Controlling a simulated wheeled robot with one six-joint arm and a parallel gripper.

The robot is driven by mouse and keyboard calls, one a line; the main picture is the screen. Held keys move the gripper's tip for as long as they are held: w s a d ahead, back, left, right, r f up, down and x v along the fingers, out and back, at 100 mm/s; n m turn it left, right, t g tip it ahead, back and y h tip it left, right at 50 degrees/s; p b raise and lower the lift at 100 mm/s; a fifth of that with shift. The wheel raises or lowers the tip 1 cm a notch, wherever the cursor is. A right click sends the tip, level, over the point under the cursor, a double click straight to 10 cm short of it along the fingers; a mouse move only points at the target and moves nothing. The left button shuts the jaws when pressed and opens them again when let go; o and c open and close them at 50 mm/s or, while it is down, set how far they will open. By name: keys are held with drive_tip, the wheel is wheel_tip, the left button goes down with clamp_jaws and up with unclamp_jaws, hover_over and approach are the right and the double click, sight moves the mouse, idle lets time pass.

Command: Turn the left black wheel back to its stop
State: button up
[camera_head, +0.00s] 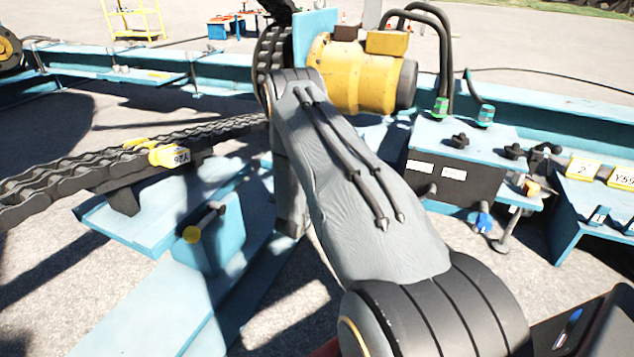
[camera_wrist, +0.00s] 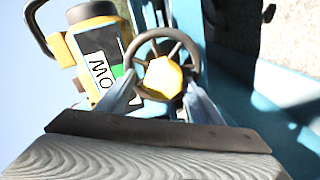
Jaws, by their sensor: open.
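In the wrist view a dark, round, spoked handwheel (camera_wrist: 184,42) with a yellow hub (camera_wrist: 163,78) is in front of my gripper (camera_wrist: 160,88). My gripper is open, with one pale finger on each side of the hub at the lower part of the rim. I cannot tell whether the fingers touch the wheel. In the head view my grey arm hides the gripper and this wheel. Two small black knobs, left (camera_head: 460,141) and right (camera_head: 514,152), sit on a blue-topped box at the right. I cannot tell which wheel the task means.
A yellow motor (camera_head: 355,78) and a dark toothed wheel (camera_head: 268,58) stand behind my arm. A heavy chain (camera_head: 75,176) runs to the left. The blue-topped box (camera_head: 428,132) carries hoses. A yellow-black unit (camera_wrist: 95,42) is beside the handwheel. Blue frame beams cross the paved ground.

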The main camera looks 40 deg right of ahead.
drive_tip(key=p+v, duration=0.2)
drive_tip(key=v, duration=0.5)
drive_tip(key=shift+s+a+p, duration=0.2)
drive_tip(key=shift+a+p, duration=0.1)
drive_tip(key=shift+a, duration=0.05)
drive_tip(key=shift+a, duration=0.1)
